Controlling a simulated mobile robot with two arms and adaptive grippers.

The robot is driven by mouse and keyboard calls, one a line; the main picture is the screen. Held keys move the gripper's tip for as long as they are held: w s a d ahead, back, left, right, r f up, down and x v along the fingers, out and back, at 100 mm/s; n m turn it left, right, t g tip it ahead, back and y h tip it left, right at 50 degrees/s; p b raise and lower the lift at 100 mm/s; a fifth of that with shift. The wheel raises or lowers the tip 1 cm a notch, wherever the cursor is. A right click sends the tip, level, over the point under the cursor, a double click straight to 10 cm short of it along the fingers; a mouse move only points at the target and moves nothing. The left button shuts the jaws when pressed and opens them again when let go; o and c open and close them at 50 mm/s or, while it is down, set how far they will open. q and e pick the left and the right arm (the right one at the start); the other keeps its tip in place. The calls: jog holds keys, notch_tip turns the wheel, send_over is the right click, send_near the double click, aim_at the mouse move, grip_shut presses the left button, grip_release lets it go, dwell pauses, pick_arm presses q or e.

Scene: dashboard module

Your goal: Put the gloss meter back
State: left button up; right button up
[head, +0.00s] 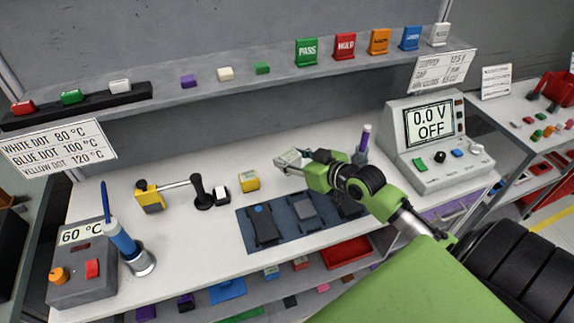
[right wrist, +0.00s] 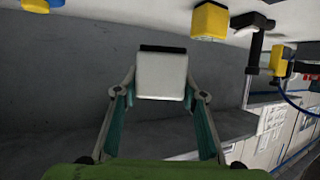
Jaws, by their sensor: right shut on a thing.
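My right gripper (head: 296,163) is shut on a small pale grey box, which I take to be the gloss meter (head: 288,161). It is held above the back part of the white bench. In the right wrist view the gloss meter (right wrist: 161,76) sits between the two fingertips (right wrist: 163,93), with a dark strip along its far edge. My left gripper is not in view.
A yellow block (head: 249,181) and a black-and-white block (head: 221,196) stand left of the gripper. A dark blue mat (head: 284,244) holds several dark panels. A shelf (head: 220,87) runs behind.

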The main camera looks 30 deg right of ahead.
jog(key=w+f, duration=0.1)
jog(key=f, duration=0.1)
jog(key=w+d+f, duration=0.1)
jog(key=w+f, duration=0.1)
jog(key=w+d+f, duration=0.1)
jog(key=shift+w+d+f, duration=0.15)
jog(key=shift+f, duration=0.25)
notch_tip(320, 180, down, 3)
jog(key=shift+w+d+f+b, duration=0.1)
jog(key=shift+b, duration=0.25)
jog(key=o, duration=0.9)
jog(key=shift+f, duration=0.2)
jog(key=o, duration=0.4)
jog(key=shift+r, duration=0.1)
